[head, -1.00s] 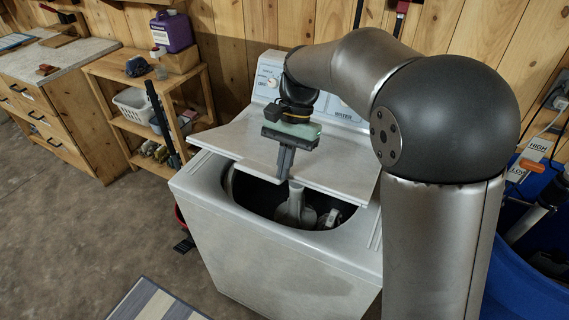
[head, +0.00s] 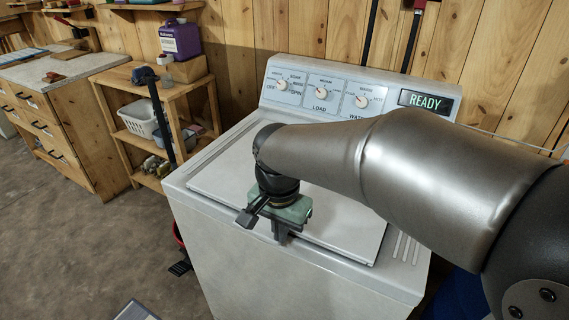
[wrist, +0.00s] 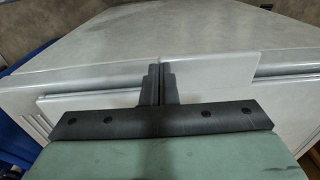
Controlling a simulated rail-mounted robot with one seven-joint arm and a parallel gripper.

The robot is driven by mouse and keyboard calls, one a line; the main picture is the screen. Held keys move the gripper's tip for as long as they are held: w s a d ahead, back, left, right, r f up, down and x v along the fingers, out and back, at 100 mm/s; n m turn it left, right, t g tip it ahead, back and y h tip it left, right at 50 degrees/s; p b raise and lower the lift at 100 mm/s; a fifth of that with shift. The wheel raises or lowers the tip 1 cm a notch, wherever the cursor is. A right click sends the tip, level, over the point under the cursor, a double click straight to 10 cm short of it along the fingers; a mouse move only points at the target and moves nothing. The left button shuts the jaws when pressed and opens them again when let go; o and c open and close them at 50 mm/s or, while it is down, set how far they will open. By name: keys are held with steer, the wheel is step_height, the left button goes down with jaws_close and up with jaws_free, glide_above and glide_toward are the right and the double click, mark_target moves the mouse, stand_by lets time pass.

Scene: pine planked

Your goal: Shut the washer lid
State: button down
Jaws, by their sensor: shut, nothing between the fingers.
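The white washer (head: 235,265) stands against the plank wall. Its lid (head: 222,172) lies down flat, or very nearly so, over the top opening, and the tub is hidden. A thin dark line shows under the lid's front right edge. My gripper (head: 281,238) points down at the lid's front edge, shut and empty. In the wrist view the shut fingers (wrist: 160,78) are at the lid's edge, beside its raised tab (wrist: 210,66). I cannot tell whether they touch it. My arm covers part of the lid's right side.
The control panel (head: 320,92) has knobs and a display (head: 425,102) reading READY. A wooden shelf (head: 160,95) with a white basket (head: 135,108) and a purple jug (head: 180,38) stands left. A drawer cabinet (head: 70,110) is farther left. The floor in front of it is clear.

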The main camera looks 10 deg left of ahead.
steer(key=shift+s+d+f, duration=0.15)
steer(key=shift+s+f, duration=0.05)
steer(key=shift+f, duration=0.55)
steer(key=shift+r, duration=0.1)
step_height(320, 180, up, 15)
steer(key=p, duration=0.4)
steer(key=s+d+f+n, duration=0.1)
steer(key=s+d+f, duration=0.2)
steer(key=d, duration=0.5)
steer(key=s+d+f+n, duration=0.1)
steer(key=s+d+f, duration=0.2)
steer(key=d+f, duration=0.3)
steer(key=s+d+f+n, duration=0.1)
steer(key=s+d+f, duration=0.2)
steer(key=d, duration=0.7)
steer(key=shift+s+d+f+p, duration=0.15)
steer(key=shift+s+f+p, duration=0.3)
steer(key=shift+f, duration=0.3)
